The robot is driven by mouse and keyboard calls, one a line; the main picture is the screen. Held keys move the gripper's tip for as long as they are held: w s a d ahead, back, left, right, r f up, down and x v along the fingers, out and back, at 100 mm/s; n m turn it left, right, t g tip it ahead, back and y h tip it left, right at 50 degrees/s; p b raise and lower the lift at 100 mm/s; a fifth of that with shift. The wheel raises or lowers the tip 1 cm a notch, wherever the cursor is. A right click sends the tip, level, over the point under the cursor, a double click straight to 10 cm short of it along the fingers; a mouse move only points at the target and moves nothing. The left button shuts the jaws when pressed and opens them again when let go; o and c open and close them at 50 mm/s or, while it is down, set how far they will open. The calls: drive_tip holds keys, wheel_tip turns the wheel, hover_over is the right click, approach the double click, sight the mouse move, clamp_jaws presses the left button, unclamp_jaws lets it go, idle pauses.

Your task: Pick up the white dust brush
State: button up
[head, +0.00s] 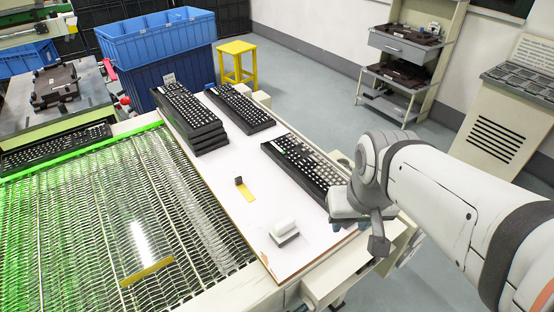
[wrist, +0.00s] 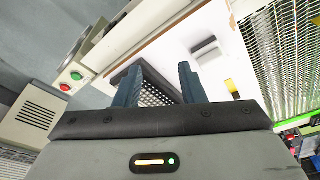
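The white dust brush (head: 284,230), a small white block on a grey base, lies on the white tabletop (head: 235,210) near its front end. It also shows in the wrist view (wrist: 206,49), above and right of the fingers. My gripper (wrist: 157,85) is open, with its two blue fingers apart and nothing between them. In the head view it is mostly hidden under my wrist, right of the brush and apart from it, over the table's right edge.
A keyboard (head: 305,165) lies close behind my gripper and shows behind the fingers in the wrist view. A stack of keyboards (head: 190,118) and another keyboard (head: 240,108) stand farther back. A small black-and-yellow item (head: 245,190) lies behind the brush. A mesh conveyor (head: 110,215) runs along the left.

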sight(284, 222)
drive_tip(key=shift+o, duration=0.2)
drive_tip(key=shift+s, duration=0.1)
drive_tip(key=shift+o, duration=1.5)
drive_tip(key=shift+w+a+p, duration=0.1)
drive_tip(key=shift+w+p, duration=0.2)
drive_tip(key=shift+w, duration=0.15)
drive_tip(key=o, duration=0.6)
drive_tip(key=w+a+f+n+g+p, duration=0.1)
drive_tip(key=w+a+f+n+p, duration=0.1)
drive_tip(key=w, duration=0.5)
drive_tip(key=shift+a+f+n+p, duration=0.2)
drive_tip(key=shift+a+n+p, duration=0.3)
drive_tip(key=shift+a+p, duration=0.4)
drive_tip(key=shift+o, duration=1.1)
drive_tip(key=w+a+f+n+p, duration=0.1)
drive_tip(key=a+f, duration=0.1)
drive_tip(key=w+a+f+n+g+p, duration=0.1)
drive_tip(key=w+a+f, duration=0.1)
drive_tip(key=a+f, duration=0.1)
drive_tip(key=w+a+f+n+p, duration=0.1)
drive_tip(key=a+f, duration=0.1)
drive_tip(key=f, duration=0.1)
drive_tip(key=shift+w+a+f+n+g+p, duration=0.1)
drive_tip(key=shift+w+a+n+g+p, duration=0.1)
drive_tip(key=shift+n+g+p, duration=0.15)
drive_tip(key=shift+a+f, duration=0.1)
drive_tip(key=shift+f, duration=0.6)
drive_tip(key=shift+f+p, duration=0.8)
drive_tip(key=shift+f, duration=2.6)
